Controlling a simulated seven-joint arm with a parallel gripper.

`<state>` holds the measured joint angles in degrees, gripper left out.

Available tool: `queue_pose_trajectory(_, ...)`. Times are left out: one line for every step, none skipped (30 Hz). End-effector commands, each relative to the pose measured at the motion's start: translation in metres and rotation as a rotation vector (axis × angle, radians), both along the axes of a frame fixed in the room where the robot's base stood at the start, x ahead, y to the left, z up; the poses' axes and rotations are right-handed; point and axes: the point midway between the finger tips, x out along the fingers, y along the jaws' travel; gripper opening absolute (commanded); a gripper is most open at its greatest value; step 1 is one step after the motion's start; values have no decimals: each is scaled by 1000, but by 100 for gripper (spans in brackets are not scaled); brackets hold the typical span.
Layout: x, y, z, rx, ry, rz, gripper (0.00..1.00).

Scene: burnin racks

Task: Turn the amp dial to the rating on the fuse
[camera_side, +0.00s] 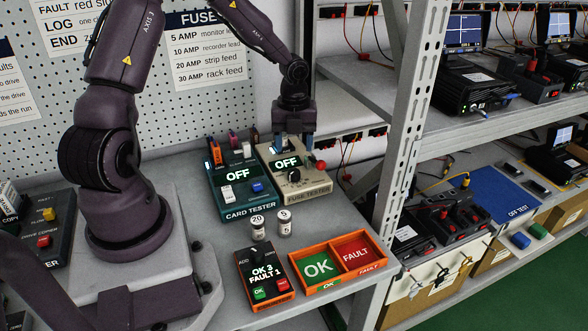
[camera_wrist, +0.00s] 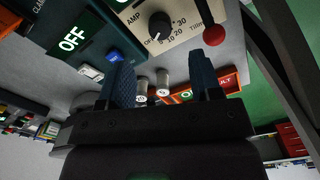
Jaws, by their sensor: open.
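The beige fuse tester (camera_side: 309,189) stands at the back of the bench, its display reading OFF. Its black amp dial (camera_side: 293,174) has marks for OFF, 5, 10, 20 and 30. In the wrist view the dial (camera_wrist: 159,25) shows its white pointer mark towards OFF. My gripper (camera_side: 294,141) is open and empty above the back part of the tester; in the wrist view its blue fingers (camera_wrist: 164,78) are apart, below the dial. Whether a fuse sits in the tester is hidden.
The green card tester (camera_side: 241,200) stands left of the fuse tester. A red-knobbed lever (camera_side: 320,165) is on the fuse tester's right side. In front are the OK/FAULT counter box (camera_side: 264,277) and an orange sorting tray (camera_side: 294,290). A shelf post (camera_side: 408,110) rises at right.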

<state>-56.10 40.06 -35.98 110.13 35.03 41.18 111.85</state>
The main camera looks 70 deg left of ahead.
Motion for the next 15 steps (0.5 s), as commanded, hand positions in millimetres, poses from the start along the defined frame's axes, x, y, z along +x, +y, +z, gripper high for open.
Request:
queue_pose_trajectory(0, -2, -13, -4, 5, -2, 59)
queue_pose_trajectory(0, -1, -20, -4, 4, -2, 59)
queue_pose_trajectory(-1, -2, -28, -4, 5, -2, 59)
queue_pose_trajectory(0, -2, -34, -4, 4, -2, 59)
queue_pose_trajectory(0, -1, -40, -4, 4, -1, 59)
queue_pose_trajectory(0, -1, -47, -3, 3, -1, 59)
queue_pose_trajectory(0, -1, -52, -3, 3, -1, 59)
queue_pose_trajectory(-1, -1, -56, -3, 4, 0, 59)
queue_pose_trajectory(0, -1, -61, -2, 3, -1, 59)
queue_pose_trajectory(0, -1, -65, -2, 2, -1, 59)
queue_pose_trajectory(0, -1, -68, -1, 2, 1, 59)
queue_pose_trajectory(0, -1, -72, -1, 3, 2, 59)
queue_pose_trajectory(0, -1, -74, -1, 2, 2, 59)
queue_pose_trajectory(0, -1, -76, -1, 1, 1, 59)
queue_pose_trajectory(0, -1, -77, -1, 0, 0, 59)
